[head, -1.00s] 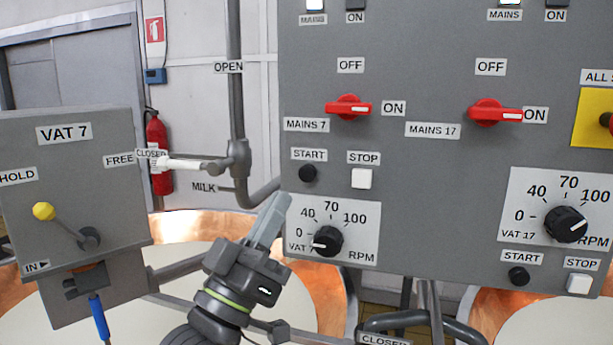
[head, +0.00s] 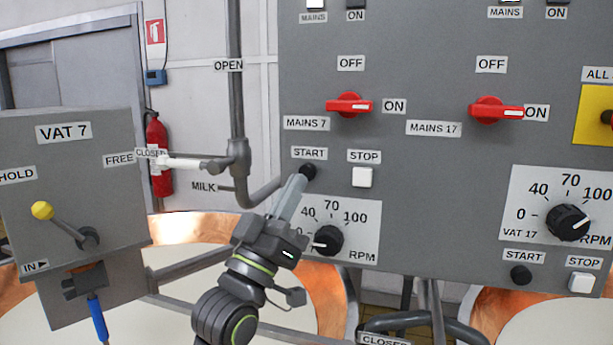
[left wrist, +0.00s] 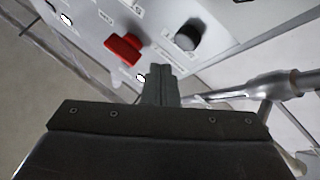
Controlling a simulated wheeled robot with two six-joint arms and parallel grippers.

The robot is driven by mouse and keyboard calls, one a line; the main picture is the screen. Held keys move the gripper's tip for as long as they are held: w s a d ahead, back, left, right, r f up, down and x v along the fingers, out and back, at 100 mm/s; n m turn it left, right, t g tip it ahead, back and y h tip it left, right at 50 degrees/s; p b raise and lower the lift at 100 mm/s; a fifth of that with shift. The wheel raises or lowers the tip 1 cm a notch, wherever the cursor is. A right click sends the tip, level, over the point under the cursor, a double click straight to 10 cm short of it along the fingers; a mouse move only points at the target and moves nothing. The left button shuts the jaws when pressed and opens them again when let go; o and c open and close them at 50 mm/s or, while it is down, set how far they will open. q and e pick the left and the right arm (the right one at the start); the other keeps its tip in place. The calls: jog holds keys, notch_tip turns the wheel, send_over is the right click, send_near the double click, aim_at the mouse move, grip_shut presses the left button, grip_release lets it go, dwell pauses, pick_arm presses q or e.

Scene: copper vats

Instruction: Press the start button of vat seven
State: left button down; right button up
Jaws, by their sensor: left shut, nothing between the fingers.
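The black START button (head: 308,171) of vat seven is on the grey control panel (head: 450,190), under the MAINS 7 label. My left gripper (head: 298,182) is shut and empty. Its fingertips are right at the lower left of this button and overlap its edge in the head view. I cannot tell whether they touch it. In the left wrist view the closed fingers (left wrist: 158,72) point at the panel, and I cannot make out the button there. The white STOP button (head: 362,177) is just right of START. The red MAINS 7 switch (head: 350,104) points to ON. My right gripper is not in view.
The vat seven speed knob (head: 327,240) sits below the buttons, partly behind my gripper. Vat 17 has its own START button (head: 521,275) at lower right. A milk pipe (head: 237,110) with a white-handled valve and the VAT 7 box (head: 75,190) stand left.

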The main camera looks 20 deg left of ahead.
pick_arm(q)
jog(key=shift+w, duration=1)
dwell(0.7)
jog(key=shift+w, duration=0.15)
dwell(0.6)
jog(key=shift+w, duration=0.25)
jog(key=shift+w+d, duration=0.1)
jog(key=shift+w, duration=0.4)
dwell(0.6)
jog(key=shift+s, duration=0.9)
jog(key=shift+s, duration=0.1)
